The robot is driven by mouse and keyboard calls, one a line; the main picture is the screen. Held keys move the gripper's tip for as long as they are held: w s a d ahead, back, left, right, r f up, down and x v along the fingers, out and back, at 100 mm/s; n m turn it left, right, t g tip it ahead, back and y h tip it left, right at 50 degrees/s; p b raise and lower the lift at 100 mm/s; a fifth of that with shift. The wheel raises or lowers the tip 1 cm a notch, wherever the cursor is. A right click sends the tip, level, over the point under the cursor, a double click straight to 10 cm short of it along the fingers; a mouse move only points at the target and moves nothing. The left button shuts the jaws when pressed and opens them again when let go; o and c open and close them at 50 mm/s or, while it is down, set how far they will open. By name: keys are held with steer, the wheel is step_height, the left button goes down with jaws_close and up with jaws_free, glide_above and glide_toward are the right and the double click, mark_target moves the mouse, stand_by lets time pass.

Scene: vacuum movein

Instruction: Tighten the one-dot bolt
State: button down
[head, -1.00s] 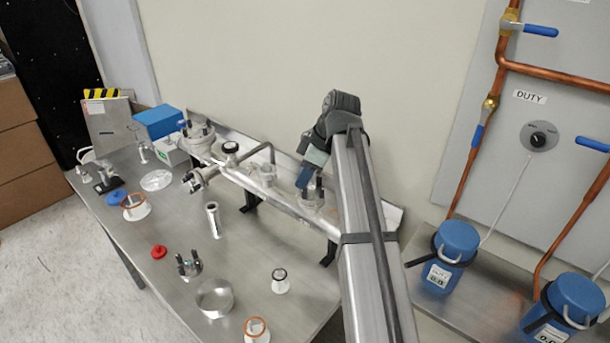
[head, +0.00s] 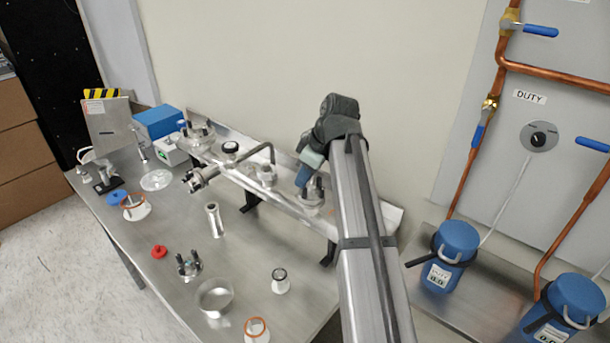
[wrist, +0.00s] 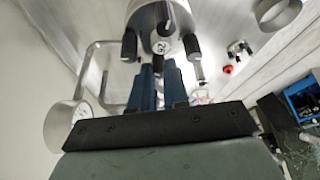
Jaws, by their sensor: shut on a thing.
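A metal flange fitting (head: 312,207) with several dark upright bolts stands on the right part of the manifold. It also shows at the top of the wrist view (wrist: 150,18). My gripper (head: 300,186) is at the left of this flange in the head view. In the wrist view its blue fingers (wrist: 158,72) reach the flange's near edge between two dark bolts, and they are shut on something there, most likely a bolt. The gripped part is hidden between the fingertips. A dark bolt (wrist: 190,44) stands just right of the fingers. I cannot make out any dot marks.
A bent pipe (head: 258,150) and a second bolted flange (head: 198,138) are left on the manifold. A clamp (head: 189,266), a metal dish (head: 214,297), a red cap (head: 159,251) and ringed fittings lie in front. The wall is close behind.

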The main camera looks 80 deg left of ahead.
steer(key=m, duration=0.2)
steer(key=m+t+y, duration=0.1)
steer(key=m, duration=0.1)
steer(key=shift+s+d+m, duration=0.15)
steer(key=shift+d+m, duration=0.05)
steer(key=shift+m, duration=0.1)
steer(key=shift+m+t+y, duration=0.4)
steer(key=shift+m+t, duration=0.6)
steer(key=shift+m, duration=1.3)
steer(key=c, duration=1.1)
jaws_free()
steer(key=v, duration=1.3)
steer(key=shift+d+r, duration=0.2)
steer(key=shift+r, duration=0.15)
steer(key=shift+s, duration=0.1)
